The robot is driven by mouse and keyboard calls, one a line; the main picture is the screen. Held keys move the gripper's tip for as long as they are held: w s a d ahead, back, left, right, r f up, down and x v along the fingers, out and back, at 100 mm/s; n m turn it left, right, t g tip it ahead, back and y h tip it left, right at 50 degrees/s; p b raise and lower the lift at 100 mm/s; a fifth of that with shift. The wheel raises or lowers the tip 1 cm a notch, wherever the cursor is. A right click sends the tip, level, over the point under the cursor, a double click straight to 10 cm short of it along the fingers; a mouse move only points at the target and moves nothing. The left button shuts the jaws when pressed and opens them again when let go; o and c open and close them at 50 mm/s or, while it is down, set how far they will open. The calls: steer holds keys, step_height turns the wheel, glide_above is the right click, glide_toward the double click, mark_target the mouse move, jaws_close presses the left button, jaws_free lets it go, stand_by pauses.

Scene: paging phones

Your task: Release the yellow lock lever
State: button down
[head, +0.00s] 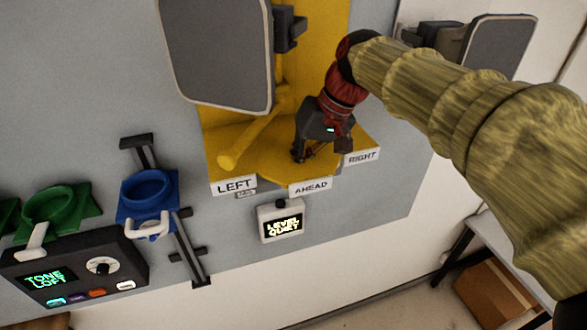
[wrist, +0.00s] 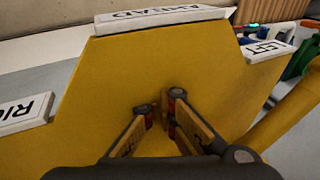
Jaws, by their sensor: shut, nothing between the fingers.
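The yellow lock lever (head: 245,138) is a rod with a rounded end, slanting down and left toward the LEFT label (head: 234,185). A yellow rod, seemingly the lever, also shows at the right edge of the wrist view (wrist: 283,118). My gripper (head: 304,156) is over the yellow plate (head: 262,168), to the right of the lever and apart from it, near the AHEAD label (head: 311,187). In the wrist view my gripper (wrist: 158,107) is shut and empty above the plate. The lever's upper end is partly hidden by a grey panel (head: 218,50).
The RIGHT label (head: 361,156) is close to my gripper's right. A LEVEL QUIET display (head: 281,221) sits below the plate. A second grey panel (head: 497,48) is at upper right. A blue holder (head: 148,193), a green holder (head: 58,207) and a TONE LOFT box (head: 75,270) are at lower left.

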mark_target(280, 180)
steer(key=shift+f+y+b, duration=0.3)
steer(key=shift+y+b, duration=0.25)
steer(key=shift+y, duration=0.05)
steer(key=shift+a+f+g+y+b, duration=0.1)
steer(key=shift+f+g+y+b, duration=0.35)
steer(key=shift+y+b, duration=0.35)
steer(key=shift+s+b+x, duration=0.25)
steer(key=shift+b+x, duration=0.9)
steer(key=shift+b, duration=0.2)
steer(key=shift+s+a+f+b, duration=0.15)
steer(key=shift+a+b, duration=0.3)
steer(key=shift+a, duration=0.2)
steer(key=shift+r+p, duration=0.6)
steer(key=shift+r, duration=0.25)
steer(key=v, duration=1.2)
